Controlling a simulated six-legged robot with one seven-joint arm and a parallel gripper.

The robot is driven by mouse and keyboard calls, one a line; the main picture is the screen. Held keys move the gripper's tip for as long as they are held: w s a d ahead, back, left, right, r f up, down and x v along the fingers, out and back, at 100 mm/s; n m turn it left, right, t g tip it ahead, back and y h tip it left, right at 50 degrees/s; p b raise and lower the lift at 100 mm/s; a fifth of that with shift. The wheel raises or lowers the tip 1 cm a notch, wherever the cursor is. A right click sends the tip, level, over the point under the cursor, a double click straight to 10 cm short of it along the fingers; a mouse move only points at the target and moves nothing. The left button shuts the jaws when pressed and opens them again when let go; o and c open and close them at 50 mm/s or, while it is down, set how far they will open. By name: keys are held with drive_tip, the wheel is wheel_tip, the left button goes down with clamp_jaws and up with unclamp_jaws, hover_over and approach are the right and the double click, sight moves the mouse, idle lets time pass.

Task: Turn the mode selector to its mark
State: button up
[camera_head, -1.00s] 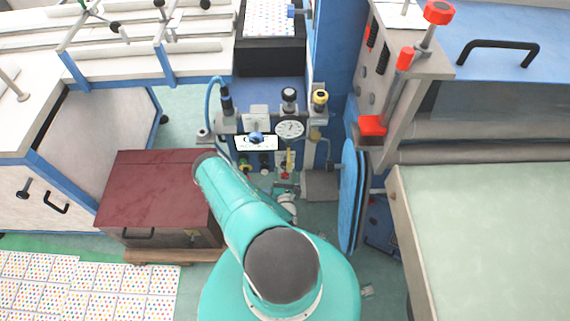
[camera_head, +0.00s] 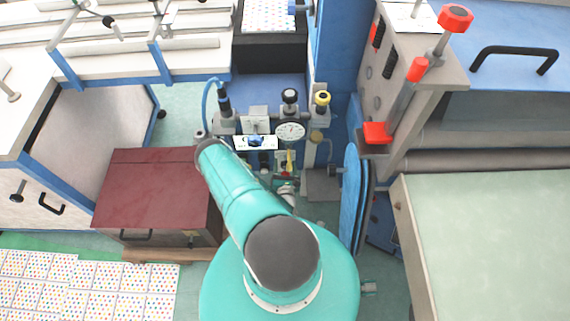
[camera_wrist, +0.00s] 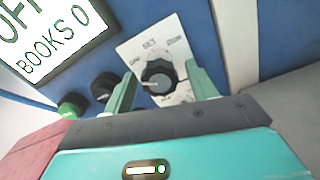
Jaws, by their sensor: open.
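The mode selector (camera_wrist: 157,77) is a round black knob on a white plate (camera_wrist: 149,46) with printed labels, mounted on a blue panel in the wrist view. A pale line on the knob points left. The labels are too small to read surely. My gripper (camera_wrist: 163,88) is open, with one green finger left of the knob and the other right of it. I cannot tell whether either finger touches it. In the head view I cannot make out the knob or the gripper clearly; my teal arm covers part of the machine.
A display (camera_wrist: 45,35) reading "BOOKS 0" is at upper left in the wrist view. A green button (camera_wrist: 72,105) and a black knob (camera_wrist: 104,86) sit left of the selector. In the head view, a dark red cabinet (camera_head: 155,190) stands left of my arm and a round gauge (camera_head: 290,132) lies beyond it.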

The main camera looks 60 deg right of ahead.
drive_tip(key=shift+s, duration=0.1)
drive_tip(key=c, duration=1)
